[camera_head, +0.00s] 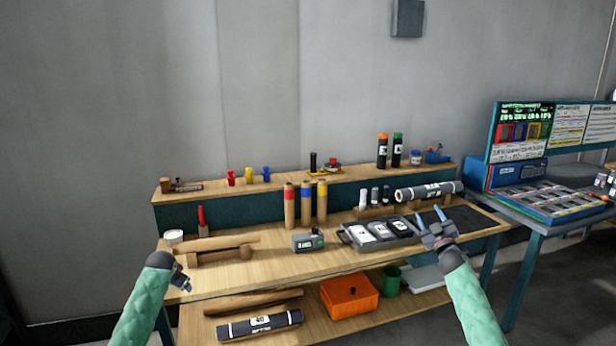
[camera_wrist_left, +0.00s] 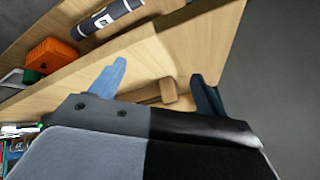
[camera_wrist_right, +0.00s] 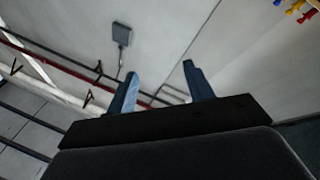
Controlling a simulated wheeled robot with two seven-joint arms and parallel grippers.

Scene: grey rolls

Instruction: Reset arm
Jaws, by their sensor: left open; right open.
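My right gripper (camera_head: 430,216) is raised over the right part of the wooden workbench (camera_head: 265,268), in front of a dark tray (camera_head: 347,238). Its two blue fingers are apart with nothing between them; in the right wrist view the fingers (camera_wrist_right: 160,90) point toward the wall. My left gripper (camera_head: 182,281) is at the bench's front left edge, partly hidden by its own arm. In the left wrist view its fingers (camera_wrist_left: 160,82) are apart and empty, with a wooden piece (camera_wrist_left: 150,92) on the bench beyond them.
A labelled grey device (camera_head: 308,241) stands mid-bench. Upright capped rolls (camera_head: 305,204) stand behind it. Below are an orange box (camera_head: 349,296), a green cup (camera_head: 391,280) and a black roll (camera_head: 260,324). The front middle bench is clear.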

